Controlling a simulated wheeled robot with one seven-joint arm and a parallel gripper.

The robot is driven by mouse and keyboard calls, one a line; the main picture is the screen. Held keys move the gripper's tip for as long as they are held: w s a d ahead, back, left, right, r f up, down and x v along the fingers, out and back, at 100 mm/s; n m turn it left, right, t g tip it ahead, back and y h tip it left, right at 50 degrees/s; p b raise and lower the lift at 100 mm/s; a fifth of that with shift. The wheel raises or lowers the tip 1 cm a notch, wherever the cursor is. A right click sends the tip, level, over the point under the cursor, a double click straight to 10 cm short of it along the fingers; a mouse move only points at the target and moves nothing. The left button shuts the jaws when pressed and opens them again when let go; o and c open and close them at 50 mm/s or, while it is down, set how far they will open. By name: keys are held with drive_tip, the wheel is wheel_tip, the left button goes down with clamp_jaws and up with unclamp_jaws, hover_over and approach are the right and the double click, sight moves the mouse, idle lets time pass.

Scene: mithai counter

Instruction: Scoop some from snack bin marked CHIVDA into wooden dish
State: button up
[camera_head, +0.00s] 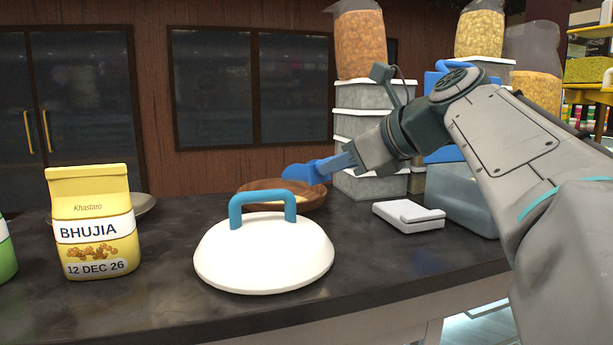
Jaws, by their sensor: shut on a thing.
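My gripper (346,160) is shut on the handle of a blue scoop (303,173). The scoop reaches left from the gripper, over the back right part of the wooden dish (318,201). Something pale yellow shows inside the dish. I cannot see what is in the scoop, or whether it touches the dish. A translucent bin (462,204) stands at the right, partly hidden by my arm, with blue parts above it. No CHIVDA label is readable in this view.
A white lid with a teal handle (264,255) lies in front of the dish. A yellow BHUJIA packet (93,222) stands at the left, before a metal bowl (144,205). A small white device (408,216) lies right of the dish. Stacked tubs (370,125) rise behind.

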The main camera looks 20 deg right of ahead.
drive_tip(key=shift+f+t+b, duration=0.4)
drive_tip(key=shift+f+b, duration=0.3)
drive_tip(key=shift+b, duration=0.1)
wheel_tip(320, 180, up, 5)
drive_tip(key=p, duration=0.5)
drive_tip(key=shift+f, duration=0.2)
